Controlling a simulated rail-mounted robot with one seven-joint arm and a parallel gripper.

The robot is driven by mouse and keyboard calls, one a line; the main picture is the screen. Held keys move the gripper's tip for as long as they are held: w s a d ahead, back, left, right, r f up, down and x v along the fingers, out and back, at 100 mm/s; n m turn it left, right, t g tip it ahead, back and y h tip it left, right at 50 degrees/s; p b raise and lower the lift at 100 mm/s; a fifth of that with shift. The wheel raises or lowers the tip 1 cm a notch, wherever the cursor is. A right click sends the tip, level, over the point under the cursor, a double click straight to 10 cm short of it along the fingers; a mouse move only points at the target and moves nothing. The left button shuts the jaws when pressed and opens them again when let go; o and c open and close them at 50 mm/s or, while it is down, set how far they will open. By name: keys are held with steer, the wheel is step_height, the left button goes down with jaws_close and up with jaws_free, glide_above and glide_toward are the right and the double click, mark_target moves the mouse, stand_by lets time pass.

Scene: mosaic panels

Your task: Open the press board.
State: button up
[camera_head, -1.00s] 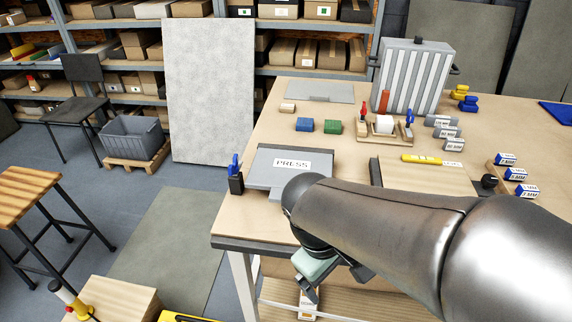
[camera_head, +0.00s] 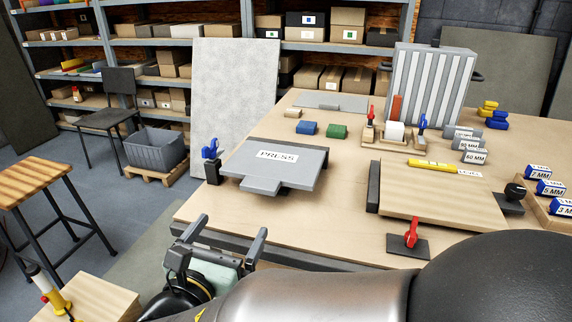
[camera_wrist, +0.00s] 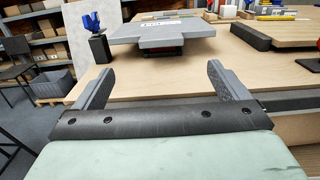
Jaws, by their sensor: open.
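The press board (camera_head: 290,163) is a flat grey plate with a "PRESS" label and a front tab (camera_head: 262,186), near the left front of the workbench. It lies level, slightly raised above the bench top. In the wrist view the board (camera_wrist: 165,35) is ahead, with its tab pointing toward me and a dark support beneath. My gripper (camera_head: 222,232) is open and empty, in front of the bench edge and below and left of the board. In the wrist view its fingers (camera_wrist: 155,80) are spread wide, apart from the board.
A blue-handled clamp (camera_head: 212,160) on a black block stands just left of the board. A wooden panel (camera_head: 440,190) and a red-handled clamp (camera_head: 411,235) lie to the right. The bench's front edge (camera_wrist: 190,98) lies just ahead of my fingers. A stool (camera_head: 40,175) stands far left.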

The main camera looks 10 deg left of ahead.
mark_target(257, 189)
steer(key=w, duration=0.4)
steer(key=w+d, duration=0.1)
steer(key=w, duration=0.4)
steer(key=w+d, duration=0.1)
steer(key=w, duration=0.3)
steer(key=shift+w, duration=0.15)
